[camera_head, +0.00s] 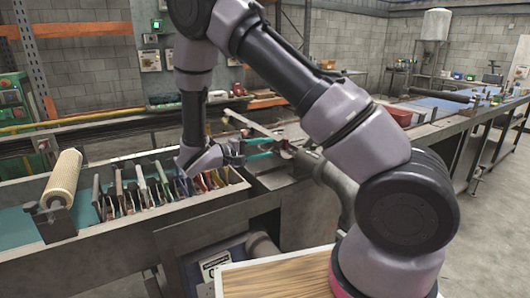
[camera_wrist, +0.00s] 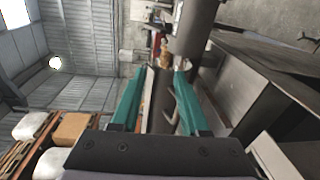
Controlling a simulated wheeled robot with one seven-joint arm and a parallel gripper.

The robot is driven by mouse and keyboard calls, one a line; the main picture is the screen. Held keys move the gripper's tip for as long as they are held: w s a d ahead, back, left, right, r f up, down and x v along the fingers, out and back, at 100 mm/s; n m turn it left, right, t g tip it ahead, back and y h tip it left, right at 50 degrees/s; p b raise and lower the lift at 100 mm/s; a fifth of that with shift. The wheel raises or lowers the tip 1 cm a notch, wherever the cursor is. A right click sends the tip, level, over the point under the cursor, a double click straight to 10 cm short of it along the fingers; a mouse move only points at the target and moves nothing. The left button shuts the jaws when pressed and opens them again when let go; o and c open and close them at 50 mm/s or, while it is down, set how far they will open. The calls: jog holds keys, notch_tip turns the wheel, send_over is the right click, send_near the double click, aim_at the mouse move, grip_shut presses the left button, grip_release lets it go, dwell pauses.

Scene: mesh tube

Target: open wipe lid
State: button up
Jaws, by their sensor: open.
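My gripper (camera_head: 272,147) reaches to the right above the machine frame, past the end of a row of tools. Its two teal fingers are apart, with nothing held between them. In the wrist view my gripper (camera_wrist: 164,72) shows its fingers either side of a gap. I cannot make out a wipe container or its lid in either view. Small red and brown items (camera_wrist: 164,52) show beyond the fingertips, too small to name. A large grey cylinder (camera_wrist: 196,30) stands beyond the right finger.
A cream mesh roll (camera_head: 62,178) rests on a holder at the left. Several upright tools (camera_head: 140,192) fill the trough beside it. A wooden board (camera_head: 275,275) lies low in front. A red bin (camera_head: 395,115) stands on the far bench. Open floor (camera_head: 492,215) shows at right.

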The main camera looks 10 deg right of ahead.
aim_at(262, 150)
jog(key=w+a+f+n+t+y, duration=0.1)
jog(key=w+a+f+n+t, duration=0.1)
jog(key=a+f+n+t, duration=0.35)
jog(key=shift+m+t, duration=0.65)
jog(key=shift+t, duration=0.3)
jog(key=x, duration=0.9)
jog(key=shift+w+f, duration=0.3)
grip_shut()
